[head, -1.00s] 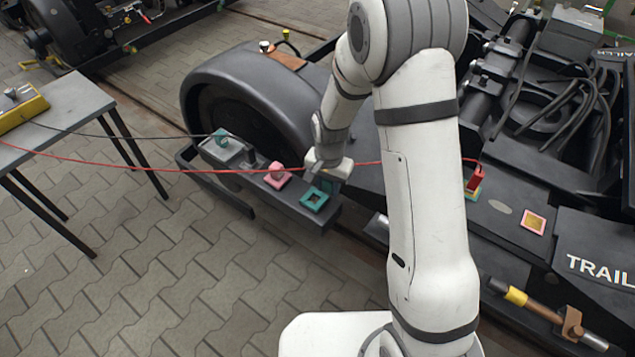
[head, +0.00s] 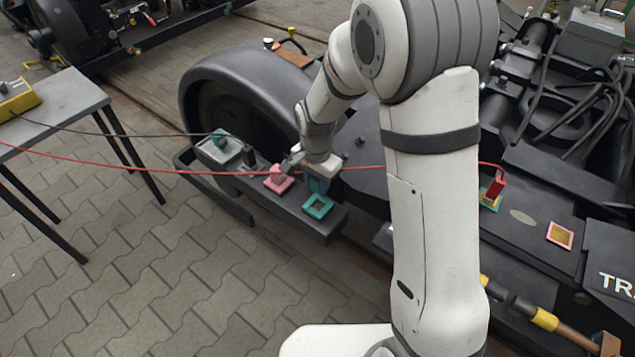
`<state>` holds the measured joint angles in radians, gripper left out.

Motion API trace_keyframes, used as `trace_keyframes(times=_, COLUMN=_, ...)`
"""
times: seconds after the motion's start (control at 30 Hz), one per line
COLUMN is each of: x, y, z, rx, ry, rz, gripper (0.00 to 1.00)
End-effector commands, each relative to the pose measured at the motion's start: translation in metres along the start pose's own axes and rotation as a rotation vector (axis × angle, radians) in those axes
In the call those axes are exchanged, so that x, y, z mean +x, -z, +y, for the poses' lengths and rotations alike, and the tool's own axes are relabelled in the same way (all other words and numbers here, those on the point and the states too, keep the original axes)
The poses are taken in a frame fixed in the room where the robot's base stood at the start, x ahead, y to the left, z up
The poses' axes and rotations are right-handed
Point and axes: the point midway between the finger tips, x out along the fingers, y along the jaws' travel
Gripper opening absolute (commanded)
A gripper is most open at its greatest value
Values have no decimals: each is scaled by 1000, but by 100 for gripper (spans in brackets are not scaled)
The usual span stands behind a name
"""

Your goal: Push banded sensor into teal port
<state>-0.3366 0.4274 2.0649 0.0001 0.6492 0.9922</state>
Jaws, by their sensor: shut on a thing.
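The teal port (head: 318,206) is a square teal frame with a dark opening, at the right end of a dark beam beside the wheel. My gripper (head: 319,178) points down just behind and above it. It is shut on a small teal-grey block (head: 319,186), which I take for the sensor. Its band cannot be made out at this size. In the picture its lower end comes close to the port's rear edge. Whether they touch cannot be told, and the opening looks empty. My gripper's fingertips are small and partly hidden.
A pink port with a pink plug (head: 279,178) sits just left of my gripper. A red cable (head: 130,170) runs behind my gripper towards a red plug (head: 495,187). A table (head: 65,105) stands at left.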

Motion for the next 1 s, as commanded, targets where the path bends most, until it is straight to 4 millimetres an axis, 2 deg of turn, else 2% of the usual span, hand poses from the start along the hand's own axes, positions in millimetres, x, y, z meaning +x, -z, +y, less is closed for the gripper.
trace_keyframes(times=0.6, x=52, y=1, z=1, rx=2, ry=0, rz=0, gripper=11)
trace_keyframes(times=1.0, x=55, y=1, z=1, rx=3, ry=0, rz=0, gripper=11)
